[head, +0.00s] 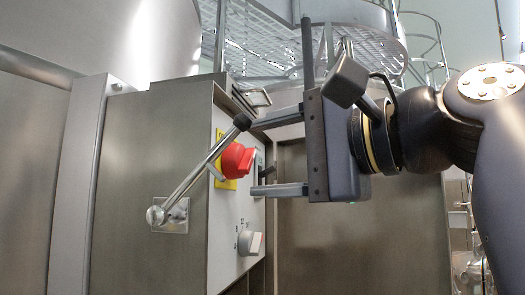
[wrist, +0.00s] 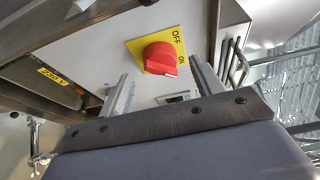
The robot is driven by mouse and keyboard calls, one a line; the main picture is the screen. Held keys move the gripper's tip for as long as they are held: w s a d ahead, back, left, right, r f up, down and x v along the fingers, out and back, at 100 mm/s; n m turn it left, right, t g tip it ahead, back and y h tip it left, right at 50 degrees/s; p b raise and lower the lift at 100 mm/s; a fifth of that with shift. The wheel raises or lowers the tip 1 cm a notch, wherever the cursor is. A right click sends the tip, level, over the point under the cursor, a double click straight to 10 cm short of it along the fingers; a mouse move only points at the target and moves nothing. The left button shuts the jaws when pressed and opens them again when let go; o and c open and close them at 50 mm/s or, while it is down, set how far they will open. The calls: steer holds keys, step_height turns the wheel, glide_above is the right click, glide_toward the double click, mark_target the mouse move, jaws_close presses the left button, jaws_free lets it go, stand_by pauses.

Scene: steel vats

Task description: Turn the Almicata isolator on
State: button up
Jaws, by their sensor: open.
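The isolator is a red rotary knob (head: 236,161) on a yellow plate, on the side panel of a steel cabinet. In the wrist view the red knob (wrist: 160,58) shows a white mark at its lower right edge. The yellow plate (wrist: 136,49) reads OFF and ON; I cannot tell for certain which the knob is set to. My gripper (head: 250,156) is open in front of the panel, its fingers pointing at it. In the wrist view the fingers of my gripper (wrist: 160,70) lie either side of the knob, apparently empty; contact cannot be told.
A metal lever (head: 192,180) with a black ball end slants across the cabinet front, close to the upper finger in the picture. A pale selector knob (head: 250,243) sits lower on the panel. A small display (wrist: 174,97) is beside the isolator. A steel grating (head: 262,50) is above.

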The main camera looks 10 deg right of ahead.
steer(key=v, duration=0.7)
steer(key=shift+s+d+b, duration=0.25)
steer(key=shift+s+b, duration=0.05)
steer(key=shift+b, duration=0.05)
stand_by(0.4)
steer(key=shift+a, duration=0.15)
stand_by(0.5)
steer(key=shift+p+x, duration=0.35)
steer(key=shift+x, duration=3.1)
steer(key=shift+w, duration=0.15)
steer(key=shift+d, duration=0.2)
